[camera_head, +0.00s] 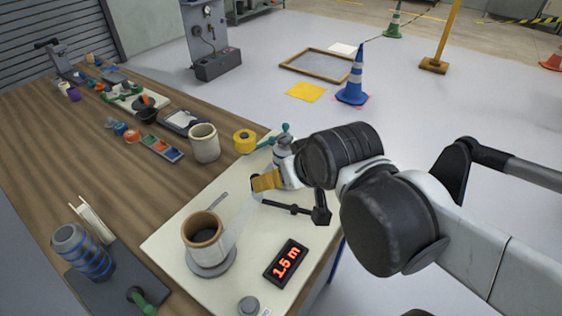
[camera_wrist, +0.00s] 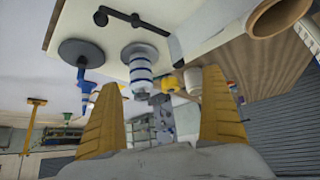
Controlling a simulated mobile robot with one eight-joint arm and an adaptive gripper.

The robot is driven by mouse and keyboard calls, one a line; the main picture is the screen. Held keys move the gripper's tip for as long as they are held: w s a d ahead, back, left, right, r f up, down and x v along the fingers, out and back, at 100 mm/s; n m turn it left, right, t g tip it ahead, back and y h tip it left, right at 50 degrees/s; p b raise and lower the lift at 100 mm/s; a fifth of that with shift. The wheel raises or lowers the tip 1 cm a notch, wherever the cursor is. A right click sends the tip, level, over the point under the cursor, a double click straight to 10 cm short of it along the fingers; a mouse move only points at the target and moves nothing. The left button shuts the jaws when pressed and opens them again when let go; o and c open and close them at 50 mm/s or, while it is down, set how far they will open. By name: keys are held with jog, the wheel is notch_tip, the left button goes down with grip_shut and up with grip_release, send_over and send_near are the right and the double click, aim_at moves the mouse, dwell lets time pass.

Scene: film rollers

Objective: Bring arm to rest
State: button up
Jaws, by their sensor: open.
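My gripper (camera_head: 265,182) is over the cream board (camera_head: 163,243), its yellow fingers pointing left. In the wrist view, which looks upside down, the two fingers of my gripper (camera_wrist: 164,78) stand wide apart with nothing held between them. A tan film roll (camera_head: 203,232) stands on a grey round base to the left of my gripper, and a clear film strip (camera_head: 241,216) runs from it toward the fingers. Part of the roll (camera_wrist: 275,17) shows at the top right of the wrist view. A white and blue striped roller (camera_wrist: 139,70) is visible beyond the fingers.
A black display (camera_head: 286,263) reads "1.5 m" on the board. A dark bracket (camera_head: 320,208) is below my arm. A cream cylinder (camera_head: 204,143), yellow roll (camera_head: 244,141) and small coloured items lie behind. A blue cone (camera_head: 354,78) stands on open floor.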

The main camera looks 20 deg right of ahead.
jog(key=shift+g, duration=0.4)
jog(key=s, duration=0.3)
jog(key=s+f, duration=0.1)
jog(key=shift+s+d, duration=0.15)
jog(key=shift+d, duration=0.25)
dwell(0.3)
